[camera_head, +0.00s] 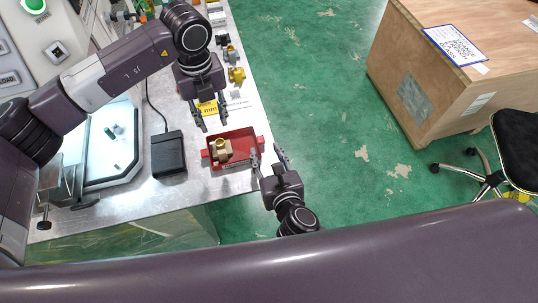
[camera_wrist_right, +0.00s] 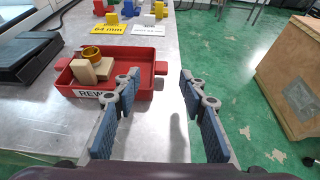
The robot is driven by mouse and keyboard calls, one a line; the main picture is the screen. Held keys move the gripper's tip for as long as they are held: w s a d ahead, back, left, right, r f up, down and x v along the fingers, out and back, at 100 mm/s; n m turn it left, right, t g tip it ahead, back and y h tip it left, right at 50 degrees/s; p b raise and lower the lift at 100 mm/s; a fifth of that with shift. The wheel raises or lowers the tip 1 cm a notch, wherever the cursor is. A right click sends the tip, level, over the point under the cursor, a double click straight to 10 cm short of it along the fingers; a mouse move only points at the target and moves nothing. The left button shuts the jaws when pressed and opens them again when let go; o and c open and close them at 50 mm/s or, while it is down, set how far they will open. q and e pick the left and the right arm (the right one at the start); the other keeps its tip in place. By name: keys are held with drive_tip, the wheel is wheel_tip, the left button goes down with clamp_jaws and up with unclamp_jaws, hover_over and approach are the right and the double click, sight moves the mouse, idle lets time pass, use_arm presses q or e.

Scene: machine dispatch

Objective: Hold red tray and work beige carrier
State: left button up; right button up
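The red tray (camera_head: 245,141) sits near the right edge of the metal bench; it also shows in the right wrist view (camera_wrist_right: 144,68), with a partly hidden "REW" label on its near wall. The beige carrier (camera_head: 220,156) stands inside the tray's left part, with a yellow ring on it (camera_wrist_right: 92,53). My left gripper (camera_head: 211,125) is open and empty, over or just behind the tray's far side. My right gripper (camera_head: 267,154) is open and empty at the tray's right end; its left finger overlaps the tray's near right corner in the wrist view.
A black box (camera_head: 168,155) with a cable lies left of the tray. Yellow and grey parts (camera_head: 236,75) and a yellow "64 mm" label (camera_wrist_right: 104,29) lie beyond it. Green floor is open to the right, with a wooden crate (camera_head: 450,85) and a chair.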

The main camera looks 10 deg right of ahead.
sight(261, 139)
drive_tip(key=x, duration=0.6)
clamp_jaws()
idle(1.1)
